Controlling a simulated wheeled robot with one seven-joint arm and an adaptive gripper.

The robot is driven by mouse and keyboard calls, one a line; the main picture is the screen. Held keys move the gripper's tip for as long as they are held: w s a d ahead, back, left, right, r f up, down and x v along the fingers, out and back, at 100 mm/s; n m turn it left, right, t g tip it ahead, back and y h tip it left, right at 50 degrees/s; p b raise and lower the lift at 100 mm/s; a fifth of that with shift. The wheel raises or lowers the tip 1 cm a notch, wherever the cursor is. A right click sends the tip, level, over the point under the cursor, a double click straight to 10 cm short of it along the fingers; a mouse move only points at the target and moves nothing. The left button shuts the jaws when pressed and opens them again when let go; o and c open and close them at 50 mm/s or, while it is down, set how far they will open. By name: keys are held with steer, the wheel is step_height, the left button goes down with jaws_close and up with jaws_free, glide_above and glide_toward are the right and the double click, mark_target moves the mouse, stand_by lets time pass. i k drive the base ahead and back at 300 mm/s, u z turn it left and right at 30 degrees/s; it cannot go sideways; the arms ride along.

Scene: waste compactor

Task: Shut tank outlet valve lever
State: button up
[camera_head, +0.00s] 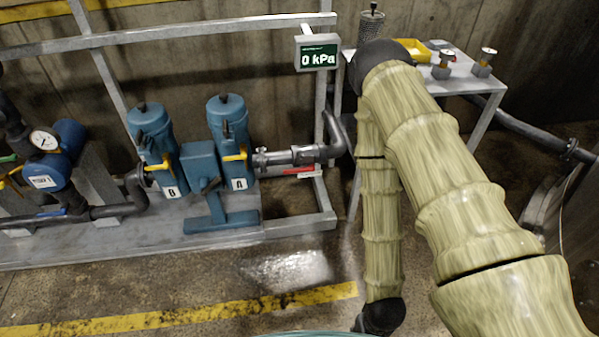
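Several valve levers show, and none bears a label I can read as tank outlet. A red lever (298,171) lies level below the grey pipe right of the blue filter marked A (230,135). A yellow lever (235,157) is on filter A and another yellow lever (160,166) is on the filter marked B (152,140). At far left are a blue lever (52,213) lying level, a green lever (8,158) and a yellow lever (14,171). My arm hangs down on the right, ending in a black joint at the bottom edge; my gripper is not visible.
A blue pump (52,160) with a round gauge stands at left. Grey frame rails (170,34) surround the skid. A table (470,80) with a yellow tray (418,52) stands behind my arm. The floor in front is clear.

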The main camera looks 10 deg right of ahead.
mark_target(312, 167)
steer(key=u, duration=1.75)
steer(key=k, duration=0.75)
steer(key=z, duration=1.25)
steer(key=i, duration=0.5)
steer(key=u, duration=0.05)
